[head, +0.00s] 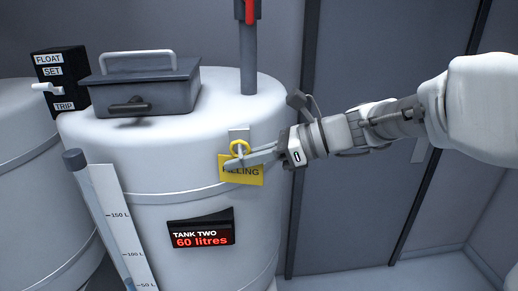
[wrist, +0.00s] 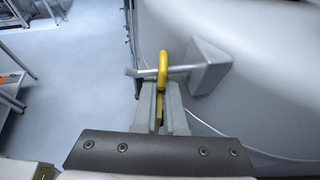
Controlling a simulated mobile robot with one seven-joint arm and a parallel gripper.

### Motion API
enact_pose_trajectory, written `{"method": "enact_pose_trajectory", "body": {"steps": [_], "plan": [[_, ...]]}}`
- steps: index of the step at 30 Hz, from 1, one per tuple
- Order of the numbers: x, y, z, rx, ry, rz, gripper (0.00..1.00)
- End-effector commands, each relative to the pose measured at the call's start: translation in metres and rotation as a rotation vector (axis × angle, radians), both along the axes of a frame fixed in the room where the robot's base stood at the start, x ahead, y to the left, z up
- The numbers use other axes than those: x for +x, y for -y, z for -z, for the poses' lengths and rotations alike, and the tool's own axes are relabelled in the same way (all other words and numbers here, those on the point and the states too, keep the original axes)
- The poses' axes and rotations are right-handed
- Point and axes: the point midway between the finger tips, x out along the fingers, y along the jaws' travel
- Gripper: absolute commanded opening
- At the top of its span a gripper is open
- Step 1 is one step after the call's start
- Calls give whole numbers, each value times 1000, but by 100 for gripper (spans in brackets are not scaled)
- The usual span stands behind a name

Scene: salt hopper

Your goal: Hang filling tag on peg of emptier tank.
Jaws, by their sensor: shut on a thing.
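The yellow filling tag (head: 241,174) is at the front of tank two (head: 150,160), its ring (head: 239,148) at the peg's height. My gripper (head: 255,158) is shut on the tag. In the wrist view the tag's yellow ring (wrist: 163,65) is around the peg (wrist: 178,69), which sticks out from a pale block (wrist: 208,66) on the tank wall. The jaws (wrist: 160,105) hold the tag just below the ring. The tank's display (head: 201,234) reads "TANK TWO 60 litres".
A grey lidded box (head: 147,85) with handles and a red-topped pipe (head: 247,45) are on top of the tank. A black float switch box (head: 62,80) stands at the left, near another tank (head: 25,170). A level gauge (head: 120,225) leans at the front left. Open floor (wrist: 75,95) shows in the wrist view.

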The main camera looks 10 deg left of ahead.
Motion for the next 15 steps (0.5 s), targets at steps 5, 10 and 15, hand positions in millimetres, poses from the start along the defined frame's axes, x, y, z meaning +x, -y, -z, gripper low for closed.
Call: {"method": "enact_pose_trajectory", "body": {"steps": [5, 10, 15], "plan": [[0, 0, 0, 0, 0, 0, 0], [0, 0, 0, 0, 0, 0, 28], [0, 0, 0, 0, 0, 0, 44]]}}
